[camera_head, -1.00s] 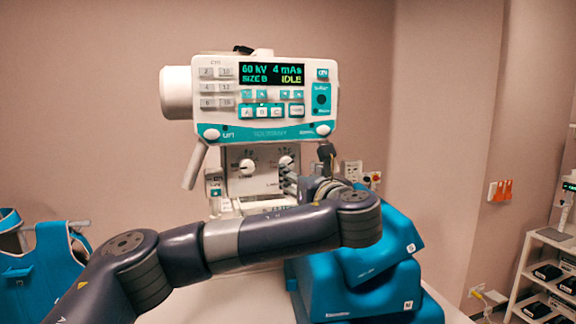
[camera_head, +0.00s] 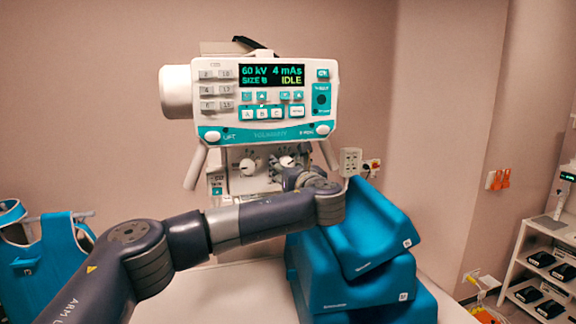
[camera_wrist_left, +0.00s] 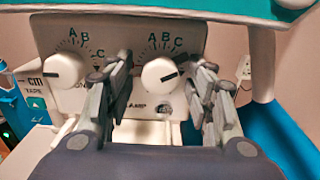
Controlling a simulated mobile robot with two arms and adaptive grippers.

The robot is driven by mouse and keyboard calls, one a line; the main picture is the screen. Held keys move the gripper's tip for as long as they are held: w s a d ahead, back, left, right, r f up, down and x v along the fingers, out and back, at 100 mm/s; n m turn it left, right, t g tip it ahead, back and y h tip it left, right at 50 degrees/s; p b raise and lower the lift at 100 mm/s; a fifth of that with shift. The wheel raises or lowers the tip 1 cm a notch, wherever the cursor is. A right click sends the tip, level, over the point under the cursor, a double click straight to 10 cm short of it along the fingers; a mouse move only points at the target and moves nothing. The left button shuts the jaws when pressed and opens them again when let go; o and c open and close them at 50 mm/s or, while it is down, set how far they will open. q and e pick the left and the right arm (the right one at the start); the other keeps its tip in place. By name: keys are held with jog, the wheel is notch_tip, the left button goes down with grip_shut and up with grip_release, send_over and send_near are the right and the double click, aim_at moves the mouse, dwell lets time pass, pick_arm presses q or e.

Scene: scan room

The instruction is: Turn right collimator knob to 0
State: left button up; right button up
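The right collimator knob (camera_wrist_left: 160,76) is a white round knob with a dark mark pointing right, under the letters A, B, C on the pale collimator panel (camera_wrist_left: 110,28). It also shows in the head view (camera_head: 286,162). My left gripper (camera_wrist_left: 164,72) is open, with one finger on each side of this knob; I cannot tell whether they touch it. In the head view my left gripper (camera_head: 290,177) is in front of the panel's right part, and the wrist partly hides it. My right gripper is out of view.
The control console (camera_head: 265,95), showing IDLE, overhangs the collimator panel, with white handles (camera_head: 196,167) on either side. Blue cushions (camera_head: 365,235) are stacked close below my left arm. A blue apron (camera_head: 45,265) hangs at left; a shelf cart (camera_head: 545,265) stands at right.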

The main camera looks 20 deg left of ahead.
pick_arm(q)
jog(key=c, duration=0.9)
jog(key=n+b, duration=1.6)
jog(key=n, duration=0.9)
jog(key=shift+w+d+n, duration=0.1)
jog(key=shift+n, duration=2.4)
